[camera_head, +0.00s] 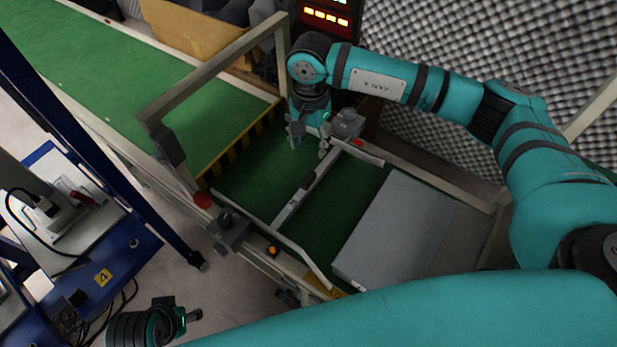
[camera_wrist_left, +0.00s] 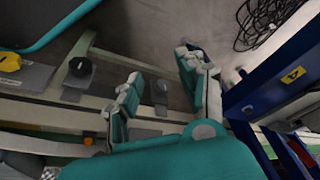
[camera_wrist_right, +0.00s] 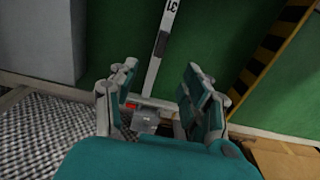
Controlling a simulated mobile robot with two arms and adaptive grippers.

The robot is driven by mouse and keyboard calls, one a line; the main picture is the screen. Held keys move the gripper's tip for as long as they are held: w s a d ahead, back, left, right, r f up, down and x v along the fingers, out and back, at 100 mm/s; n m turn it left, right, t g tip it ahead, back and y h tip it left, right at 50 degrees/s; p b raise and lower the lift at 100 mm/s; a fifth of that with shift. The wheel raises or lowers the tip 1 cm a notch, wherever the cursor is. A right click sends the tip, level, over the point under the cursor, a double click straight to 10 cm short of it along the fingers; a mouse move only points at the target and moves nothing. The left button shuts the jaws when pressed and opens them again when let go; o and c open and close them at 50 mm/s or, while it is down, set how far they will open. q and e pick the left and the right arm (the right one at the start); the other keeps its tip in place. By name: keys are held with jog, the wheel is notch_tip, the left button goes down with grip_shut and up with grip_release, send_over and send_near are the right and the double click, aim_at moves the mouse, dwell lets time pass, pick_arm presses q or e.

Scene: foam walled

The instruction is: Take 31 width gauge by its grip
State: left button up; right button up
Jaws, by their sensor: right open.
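The 31 width gauge (camera_head: 293,203) is a light flat bar lying across the green belt, with a dark grip (camera_head: 308,181) partway along it. In the right wrist view the bar (camera_wrist_right: 155,70) shows its "31" marking near the top edge, and the dark grip (camera_wrist_right: 161,44) lies ahead of the fingers. My right gripper (camera_head: 309,145) is open and empty, over the far end of the gauge, short of the grip. Its fingers (camera_wrist_right: 159,68) stand either side of the bar in that picture. My left gripper (camera_head: 188,317) is open and empty, low at the left, away from the gauge.
A grey box (camera_head: 405,225) sits on the belt to the right of the gauge. Rails run along both belt sides, with a grey clamp block (camera_head: 347,124) at the far rail. A frame (camera_head: 215,75) with a yellow-black striped edge stands left. Foam wall (camera_head: 440,130) is behind.

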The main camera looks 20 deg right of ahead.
aim_at(309, 177)
notch_tip(309, 177, down, 10)
jog(key=shift+r+b, duration=0.15)
jog(key=shift+b, duration=0.5)
notch_tip(309, 177, down, 5)
jog(key=shift+a+f+b, duration=0.1)
jog(key=shift+a+b, duration=0.05)
jog(key=shift+b, duration=0.35)
pick_arm(q)
jog(key=v, duration=0.4)
jog(key=shift+s+a, duration=0.1)
jog(key=shift+s, duration=0.05)
pick_arm(e)
grip_shut()
